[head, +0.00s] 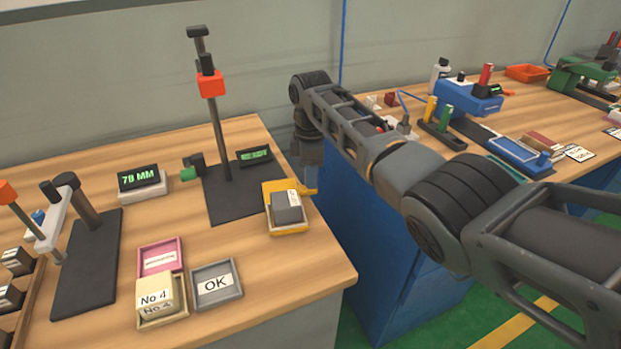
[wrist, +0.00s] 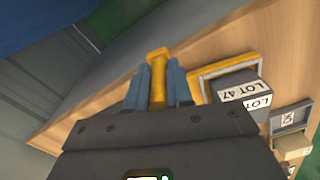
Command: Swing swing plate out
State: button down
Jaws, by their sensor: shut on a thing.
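The swing plate (head: 272,188) is a yellow plate at the right front corner of a dark stand base (head: 228,206); its yellow frame also shows in the wrist view (wrist: 228,64). A grey block (head: 287,208) sits on it, and its label reads LOT 47 in the wrist view (wrist: 240,90). A yellow handle (wrist: 157,70) sticks out from the plate's side. My gripper (wrist: 159,88) is shut on this handle, with one blue finger on each side. In the head view my gripper (head: 312,180) is at the plate's right side, near the table edge.
The stand's post (head: 220,135) with a red block rises behind the plate. A 79 MM display (head: 141,181), an OK tray (head: 217,284), a pink tray (head: 160,257) and a No 4 box (head: 155,297) stand to the left. A gap separates this table from another bench (head: 360,110).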

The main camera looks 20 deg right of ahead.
jog(key=shift+w+r, duration=0.1)
jog(key=shift+w, duration=0.05)
dwell(0.4)
jog(key=c, duration=1)
grip_release()
jog(key=shift+r, duration=3.85)
